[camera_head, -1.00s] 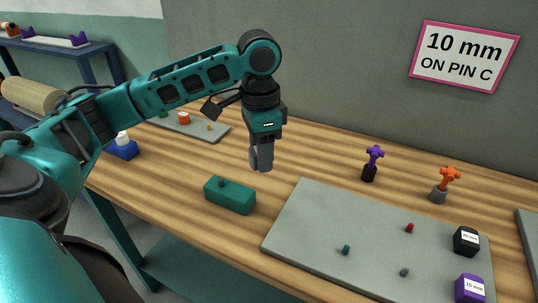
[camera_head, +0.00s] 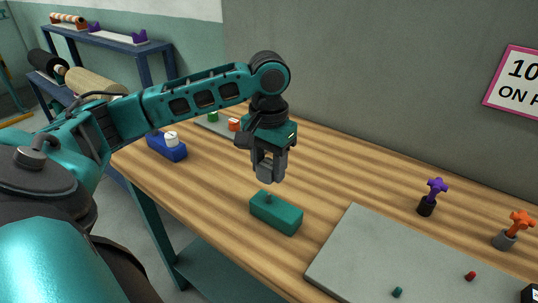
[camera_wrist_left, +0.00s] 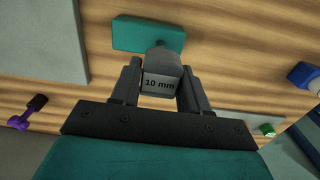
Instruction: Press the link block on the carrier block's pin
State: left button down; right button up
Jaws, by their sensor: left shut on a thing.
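The carrier block (camera_head: 284,217) is a teal block on the wooden table, with a short grey pin (camera_head: 268,198) standing on its top. It also shows at the top of the left wrist view (camera_wrist_left: 135,34). My left gripper (camera_head: 270,166) points down above and slightly behind the carrier block. It is shut on the link block, a grey block marked "10 mm" (camera_wrist_left: 158,83) in the left wrist view. The link block appears held above the pin, apart from it; the exact alignment cannot be told. My right gripper is not in view.
A grey board (camera_head: 370,250) with small teal and red pegs lies right of the carrier block. Purple (camera_head: 436,188) and orange (camera_head: 520,221) knobs stand behind it. A blue block with a white top (camera_head: 166,147) is at the left. A sign (camera_head: 518,85) hangs on the wall.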

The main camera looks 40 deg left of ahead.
aim_at(269, 194)
pick_arm(q)
jog(key=shift+f, duration=0.35)
jog(key=shift+f, duration=1.85)
jog(key=shift+f, duration=1.05)
jog(key=shift+f, duration=0.7)
jog(key=shift+c, duration=2.4)
grip_release()
notch_tip(269, 194, up, 13)
jog(key=shift+f, duration=0.1)
